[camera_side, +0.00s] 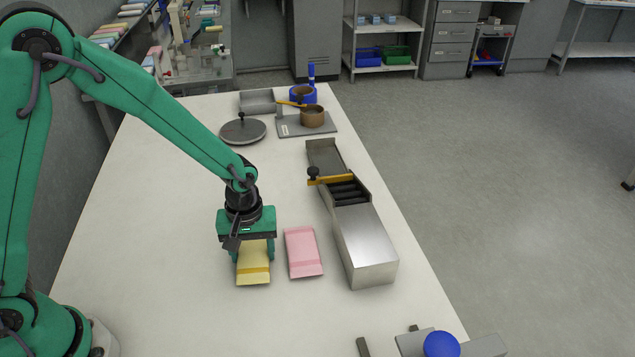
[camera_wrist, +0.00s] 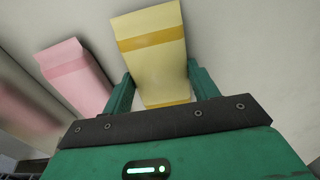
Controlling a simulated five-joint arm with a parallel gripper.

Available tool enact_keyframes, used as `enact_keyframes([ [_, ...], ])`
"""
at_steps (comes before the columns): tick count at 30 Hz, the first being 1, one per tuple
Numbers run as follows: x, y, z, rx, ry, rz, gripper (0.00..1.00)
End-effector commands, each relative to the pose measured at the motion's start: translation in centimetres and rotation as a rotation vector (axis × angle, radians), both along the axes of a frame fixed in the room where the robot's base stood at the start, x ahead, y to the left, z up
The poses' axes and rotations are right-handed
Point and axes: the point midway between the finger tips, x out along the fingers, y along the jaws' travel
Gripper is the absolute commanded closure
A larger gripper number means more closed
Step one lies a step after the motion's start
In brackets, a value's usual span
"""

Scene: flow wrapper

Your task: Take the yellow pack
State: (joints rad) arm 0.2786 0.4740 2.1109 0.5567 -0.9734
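The yellow pack (camera_side: 254,262) lies flat at the front of the white table, with a darker yellow band across it. Its far end is hidden under my gripper (camera_side: 254,252) in the side view. In the wrist view the yellow pack (camera_wrist: 155,60) runs between the two green fingers of my gripper (camera_wrist: 160,68). One finger is on each side of the pack, with narrow gaps showing beside it. The gripper looks open around the pack, and I cannot tell whether the fingertips touch it.
A pink pack (camera_side: 303,252) lies just right of the yellow one, also in the wrist view (camera_wrist: 75,75). Further right is a long metal machine (camera_side: 362,245) with a yellow bar (camera_side: 330,180). A round grey disc (camera_side: 243,131) is behind. The table left of my gripper is clear.

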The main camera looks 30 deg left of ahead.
Motion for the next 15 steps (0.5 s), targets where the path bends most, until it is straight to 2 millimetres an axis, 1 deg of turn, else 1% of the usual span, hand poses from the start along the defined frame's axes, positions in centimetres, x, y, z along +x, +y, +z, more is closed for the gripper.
enact_keyframes([
  [15,0.03,-0.01,0.30,0.000,-0.001,0.000,0.62],
])
